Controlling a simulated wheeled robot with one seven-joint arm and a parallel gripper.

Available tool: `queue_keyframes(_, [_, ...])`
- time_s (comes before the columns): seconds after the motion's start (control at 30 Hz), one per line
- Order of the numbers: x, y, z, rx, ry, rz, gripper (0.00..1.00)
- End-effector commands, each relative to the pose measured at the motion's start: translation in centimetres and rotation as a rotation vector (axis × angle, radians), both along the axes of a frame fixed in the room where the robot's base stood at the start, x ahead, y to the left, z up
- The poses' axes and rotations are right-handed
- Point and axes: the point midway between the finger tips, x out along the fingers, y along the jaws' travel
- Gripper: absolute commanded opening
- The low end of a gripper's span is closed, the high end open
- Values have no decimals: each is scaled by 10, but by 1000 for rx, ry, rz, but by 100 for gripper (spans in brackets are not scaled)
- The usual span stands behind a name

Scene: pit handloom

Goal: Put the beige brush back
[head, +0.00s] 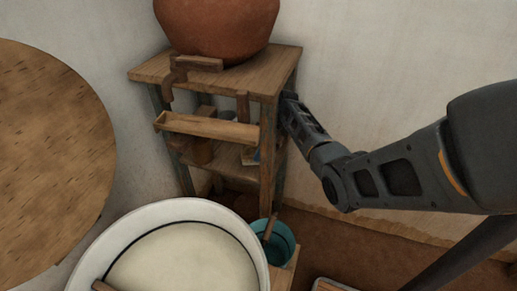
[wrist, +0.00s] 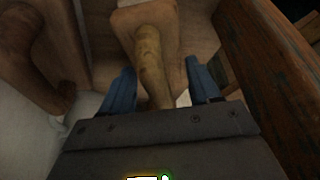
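In the wrist view a beige-tan handle (wrist: 150,65) with a pale block-shaped end (wrist: 142,18) runs between the fingers of my gripper (wrist: 160,88). It looks like the beige brush, but its bristles do not show. The two blue fingers stand apart, one on each side of the handle, with a gap showing, so my gripper looks open around it. In the head view my arm's end goes behind the right side of the wooden stand (head: 215,76), and the fingers are hidden there. The brush cannot be made out for certain in the head view.
A clay pot (head: 217,25) stands on the stand. A wooden trough (head: 207,128) juts from its front, and a bracket (head: 172,82) hangs at the left. Below are a white basin (head: 238,225) and a teal bucket (head: 285,238) with a stick. A round tabletop (head: 50,150) is left.

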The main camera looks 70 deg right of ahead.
Motion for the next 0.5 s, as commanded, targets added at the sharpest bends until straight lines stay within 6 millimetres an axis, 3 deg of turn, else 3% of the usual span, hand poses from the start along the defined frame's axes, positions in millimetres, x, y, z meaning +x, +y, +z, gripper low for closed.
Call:
queue_keyframes(0.17, [0, 0, 1, -1, 0, 0, 79])
queue_keyframes(0.5, [-1, -2, 6, 0, -1, 0, 80])
